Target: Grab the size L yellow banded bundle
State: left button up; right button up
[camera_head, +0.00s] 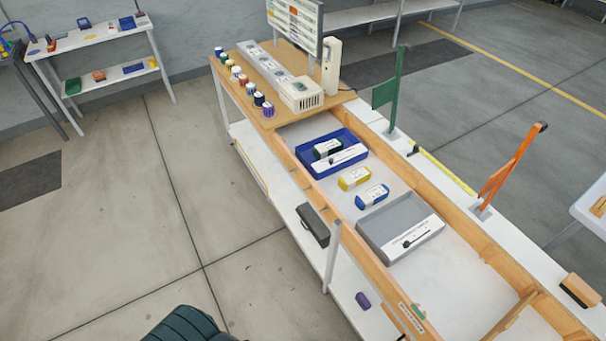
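A yellow bundle (354,178) with white on it lies on the pale bench top, between a blue tray (308,166) and a grey tray (377,241). Its size marking is too small to read. A blue bundle (372,196) with white on it lies just beside it, toward the grey tray. A dark green bundle (327,148) lies inside the blue tray, with a white strip bearing a dark tool beside it. Neither of my grippers can be seen in this view.
Wooden rails (437,175) edge the bench. A row of several spools (241,79) and a beige machine (301,94) stand at its far end. A green post (396,90) and an orange post (505,170) rise along the right side.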

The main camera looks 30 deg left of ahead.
aim_at(347, 181)
jog(key=u, duration=0.55)
jog(key=z, duration=0.3)
jog(key=i+j+z, duration=0.1)
jog(key=j+z, duration=0.2)
jog(key=z, duration=0.15)
jog(key=i+j+z, duration=0.1)
jog(key=j+z, duration=0.25)
jog(key=z, duration=0.15)
jog(key=j+z, duration=0.45)
jog(key=l, duration=0.1)
